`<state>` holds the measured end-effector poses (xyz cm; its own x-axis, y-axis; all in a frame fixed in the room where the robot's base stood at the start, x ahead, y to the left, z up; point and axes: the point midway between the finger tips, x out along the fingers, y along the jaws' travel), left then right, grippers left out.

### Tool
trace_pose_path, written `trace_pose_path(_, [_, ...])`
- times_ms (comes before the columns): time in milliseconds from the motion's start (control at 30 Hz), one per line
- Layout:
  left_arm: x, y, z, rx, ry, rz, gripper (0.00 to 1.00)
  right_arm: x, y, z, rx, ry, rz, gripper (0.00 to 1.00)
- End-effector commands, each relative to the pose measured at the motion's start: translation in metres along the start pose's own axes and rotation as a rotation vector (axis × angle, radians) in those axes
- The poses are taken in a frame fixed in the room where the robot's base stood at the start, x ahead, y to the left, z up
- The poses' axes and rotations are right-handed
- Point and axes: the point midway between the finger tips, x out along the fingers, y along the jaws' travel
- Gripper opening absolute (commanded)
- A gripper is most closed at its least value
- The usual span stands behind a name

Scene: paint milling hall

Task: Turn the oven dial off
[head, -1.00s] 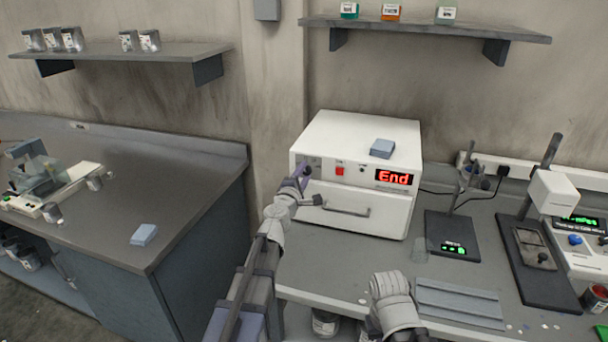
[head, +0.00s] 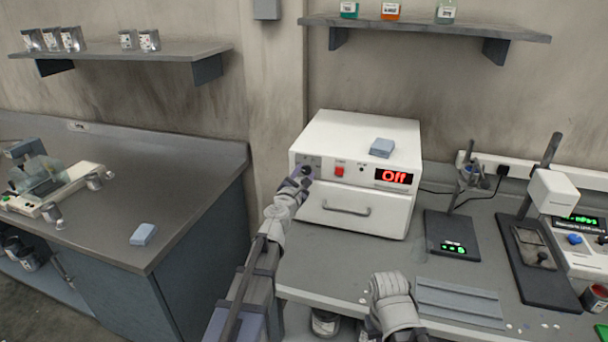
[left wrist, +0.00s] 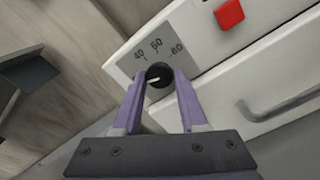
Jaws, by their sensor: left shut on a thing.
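The white oven (head: 362,138) stands on the right bench, and its red display (head: 393,177) reads "Off". The dial (left wrist: 159,76) is a black round knob with a white pointer line, on a grey plate marked 40, 50 and 60 in the left wrist view. My left gripper (head: 304,175) is at the oven's upper left front; the left wrist view shows its purple fingers (left wrist: 159,84) shut on the dial, one on each side. The pointer lies toward the left in that view.
A red switch (head: 339,170) sits right of the dial, above the oven's door handle (head: 346,209). A scale (head: 452,236) and a stand (head: 537,262) are to the right. A ribbed grey tray (head: 459,303) lies in front.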

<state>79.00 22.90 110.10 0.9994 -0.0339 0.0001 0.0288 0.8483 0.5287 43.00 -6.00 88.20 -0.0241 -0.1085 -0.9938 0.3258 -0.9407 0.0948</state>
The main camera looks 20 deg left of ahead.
Motion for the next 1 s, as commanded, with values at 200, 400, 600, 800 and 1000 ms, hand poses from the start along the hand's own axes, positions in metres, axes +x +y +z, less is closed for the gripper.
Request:
trace_pose_path(200, [-0.0015, -0.0009, -0.0003, -0.04, 0.0, -0.001, 0.0, 0.0007, -0.0001, 0.0, 0.0, 0.0, 0.0, 0.0])
trace_pose_path(400, [-0.0015, -0.001, -0.0003, -0.049, 0.0, -0.001, 0.0, 0.0007, -0.0001, -0.0001, 0.0, 0.0, 0.0, 0.0])
trace_pose_path(600, [-0.0016, -0.0011, -0.0002, -0.048, -0.001, -0.001, 0.0, 0.0007, -0.0001, 0.0, 0.0, 0.0, 0.0, 0.0])
trace_pose_path(800, [-0.0013, -0.001, -0.0002, -0.048, 0.0, -0.001, 0.58, 0.0006, -0.0001, 0.0, 0.0, 0.0, 0.0, 0.0])
trace_pose_path(1000, [-0.0007, -0.0006, -0.0001, -0.048, 0.0, -0.001, 0.7, 0.0004, 0.0, 0.0, 0.0, 0.0, 0.0, 0.0])
